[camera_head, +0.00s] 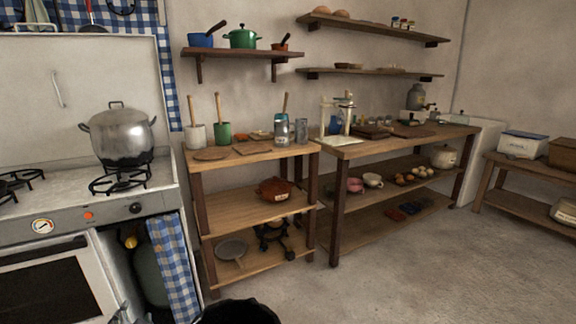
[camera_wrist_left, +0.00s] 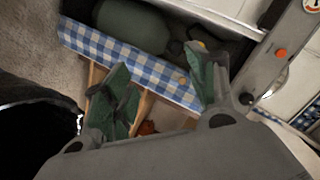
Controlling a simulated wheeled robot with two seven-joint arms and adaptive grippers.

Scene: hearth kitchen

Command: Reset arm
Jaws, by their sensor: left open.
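My left gripper (camera_wrist_left: 158,62) shows in the left wrist view with its two dark green-grey fingers spread apart. It is open, and nothing is seen between the fingers. Behind it are the blue checked curtain (camera_wrist_left: 125,55) and the green gas cylinder (camera_wrist_left: 132,26) under the stove. In the head view, a small dark part at the bottom edge, below the stove, may be the tip of this gripper. My right gripper is in neither view.
The stove (camera_head: 85,212) with a steel pot (camera_head: 122,138) stands at left. A wooden shelf unit (camera_head: 240,212) holds a pan and crocks. A workbench (camera_head: 372,146) and a low side table (camera_head: 530,200) stand further right. The floor (camera_head: 420,270) at front right is clear.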

